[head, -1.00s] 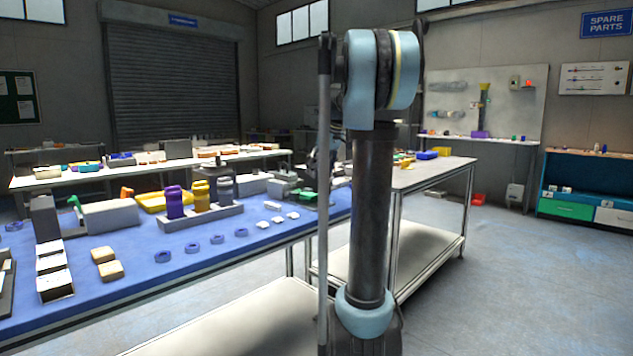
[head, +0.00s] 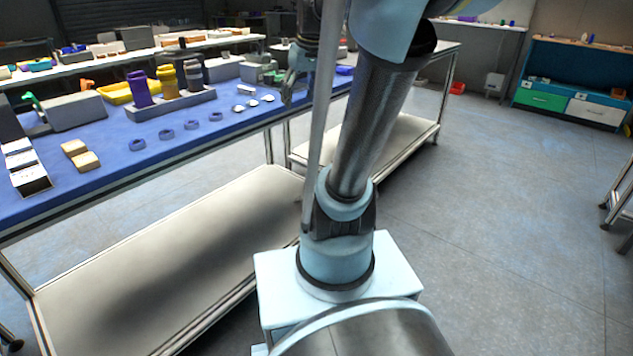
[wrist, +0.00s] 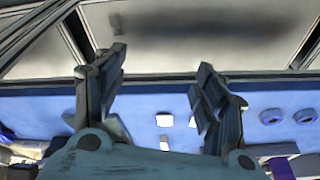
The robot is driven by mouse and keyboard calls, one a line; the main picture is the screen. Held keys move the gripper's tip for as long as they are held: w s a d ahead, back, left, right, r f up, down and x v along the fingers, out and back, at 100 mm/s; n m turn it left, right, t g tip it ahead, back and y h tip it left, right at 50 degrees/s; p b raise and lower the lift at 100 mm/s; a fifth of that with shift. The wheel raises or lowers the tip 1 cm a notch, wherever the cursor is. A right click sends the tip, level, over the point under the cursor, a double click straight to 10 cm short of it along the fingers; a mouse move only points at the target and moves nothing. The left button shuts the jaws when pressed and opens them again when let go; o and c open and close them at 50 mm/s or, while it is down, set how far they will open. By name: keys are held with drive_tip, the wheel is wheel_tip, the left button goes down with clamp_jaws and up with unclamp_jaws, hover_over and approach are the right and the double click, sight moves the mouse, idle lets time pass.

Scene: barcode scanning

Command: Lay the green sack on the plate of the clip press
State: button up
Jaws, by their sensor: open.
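My gripper (head: 292,88) hangs over the right end of the blue table in the head view, partly hidden by my own arm. In the wrist view my gripper (wrist: 161,58) has its two fingers spread wide, with nothing between them. A grey-green device (head: 260,73), perhaps the clip press, stands on the table just left of the gripper. A small green patch (head: 280,77) shows beside it. I cannot tell whether this is the green sack or whether it lies on a plate. No sack is recognisable in the wrist view.
The blue table (head: 150,155) carries several dark rings, white pieces (head: 253,102), a grey rack (head: 172,108) with purple, yellow and grey bottles, a yellow tray (head: 115,93) and tan blocks (head: 87,161). A lower shelf (head: 150,250) is below.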

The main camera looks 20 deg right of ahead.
drive_tip(key=s+f+m+h, duration=0.1)
drive_tip(key=s+f+m, duration=0.2)
drive_tip(key=s+f, duration=1.5)
drive_tip(key=shift+s+d+f+m+g, duration=0.25)
drive_tip(key=shift+s+f+m+g, duration=0.05)
drive_tip(key=shift+s, duration=0.15)
drive_tip(key=shift+w+f, duration=0.2)
drive_tip(key=shift+w, duration=0.3)
